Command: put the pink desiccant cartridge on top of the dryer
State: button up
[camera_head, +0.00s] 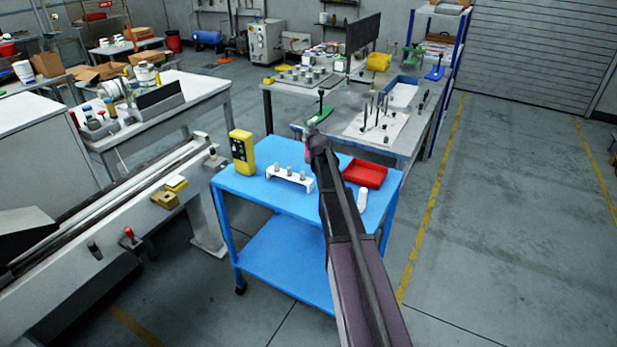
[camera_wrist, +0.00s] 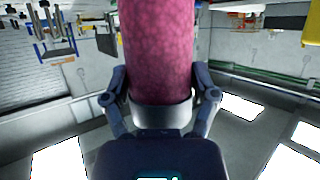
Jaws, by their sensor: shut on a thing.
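The pink desiccant cartridge (camera_wrist: 158,45) fills the upper middle of the wrist view. It is a speckled pink cylinder with a pale metal band at its lower end in the picture. My gripper (camera_wrist: 162,105) is shut on it, with a finger on each side of the band. In the head view only a small pink part of the cartridge (camera_head: 308,154) shows beside my gripper (camera_head: 314,142), above the far edge of the blue cart. A grey box-shaped machine (camera_head: 267,42) stands by the back wall; I cannot tell whether it is the dryer.
The blue cart (camera_head: 265,208) carries a yellow device (camera_head: 242,150), a white rack (camera_head: 290,178) with grey cylinders, a red tray (camera_head: 365,173) and a white bottle (camera_head: 362,199). A grey workbench (camera_head: 418,125) with several parts stands behind it. Floor at right is clear.

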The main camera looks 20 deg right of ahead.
notch_tip(320, 180, down, 6)
jog(key=b, duration=0.6)
jog(key=shift+s+d+f, duration=0.1)
jog(key=shift+f, duration=0.05)
dwell(0.5)
jog(key=shift+f+b, duration=1.85)
jog(key=shift+b, duration=0.2)
jog(key=shift+f, duration=0.15)
jog(key=o, duration=1.2)
